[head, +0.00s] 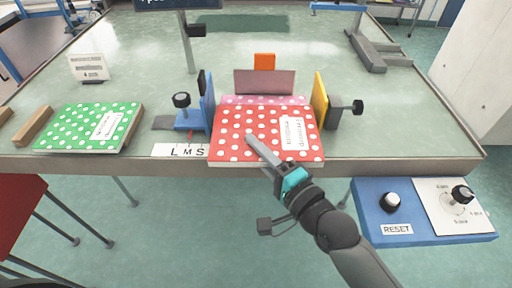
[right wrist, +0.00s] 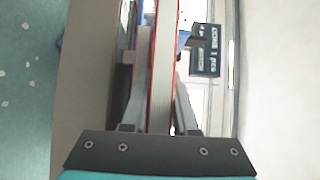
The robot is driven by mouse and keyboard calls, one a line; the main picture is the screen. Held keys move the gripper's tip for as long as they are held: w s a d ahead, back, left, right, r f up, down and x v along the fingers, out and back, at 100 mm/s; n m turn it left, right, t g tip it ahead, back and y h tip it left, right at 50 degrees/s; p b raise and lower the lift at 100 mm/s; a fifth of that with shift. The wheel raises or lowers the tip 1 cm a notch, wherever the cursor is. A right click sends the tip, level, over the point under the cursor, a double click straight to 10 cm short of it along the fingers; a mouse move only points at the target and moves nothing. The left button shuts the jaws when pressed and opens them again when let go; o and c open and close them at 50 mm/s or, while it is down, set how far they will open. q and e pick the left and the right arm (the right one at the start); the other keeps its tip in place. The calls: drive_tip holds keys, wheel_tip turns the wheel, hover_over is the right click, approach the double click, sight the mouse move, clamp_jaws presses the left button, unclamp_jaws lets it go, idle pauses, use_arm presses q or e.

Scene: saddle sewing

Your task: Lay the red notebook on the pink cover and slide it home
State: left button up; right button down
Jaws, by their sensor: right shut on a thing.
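The red notebook (head: 240,125) with white dots and a white label lies between the blue guide and the yellow guide, its front edge at the table's front edge. The pink cover (head: 235,99) shows as a dotted strip behind it; the rest is hidden under the notebook. My right gripper (head: 262,150) reaches over the notebook's front edge, one finger on top. In the right wrist view the notebook (right wrist: 163,70) stands edge-on between the two fingers (right wrist: 160,100), which are shut on it. My left gripper is not in view.
The blue guide (head: 208,103) stands left of the notebook, the yellow guide (head: 320,100) right. A mauve upright plate (head: 265,82) and orange block (head: 264,62) are behind. A green dotted notebook (head: 85,130) lies left. A blue panel (head: 385,225) with a RESET button sits front right.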

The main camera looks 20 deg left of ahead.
sight(252, 167)
drive_tip(key=shift+f, duration=0.15)
idle(0.3)
drive_tip(key=c, duration=0.6)
unclamp_jaws()
drive_tip(key=shift+f, duration=0.1)
drive_tip(key=shift+c, duration=0.2)
drive_tip(key=shift+o, duration=0.2)
drive_tip(key=shift+f, duration=0.2)
drive_tip(key=shift+s+d+p, duration=0.2)
drive_tip(key=shift+s+p, duration=0.1)
drive_tip(key=shift+s, duration=0.45)
drive_tip(key=shift+s+d+p, duration=0.2)
drive_tip(key=shift+s+p, duration=0.1)
drive_tip(key=shift+s, duration=0.4)
drive_tip(key=shift+s+d+p, duration=0.2)
drive_tip(key=shift+s+p, duration=0.1)
drive_tip(key=shift+s, duration=0.45)
drive_tip(key=shift+s+d+p, duration=0.25)
drive_tip(key=shift+s+p, duration=0.05)
drive_tip(key=shift+s, duration=0.6)
drive_tip(key=shift+s+d+p, duration=0.3)
drive_tip(key=shift+s+p, duration=0.05)
drive_tip(key=shift+s, duration=0.5)
drive_tip(key=shift+s+d+p, duration=0.25)
drive_tip(key=shift+s+p, duration=0.05)
drive_tip(key=shift+s, duration=0.6)
drive_tip(key=shift+f, duration=0.1)
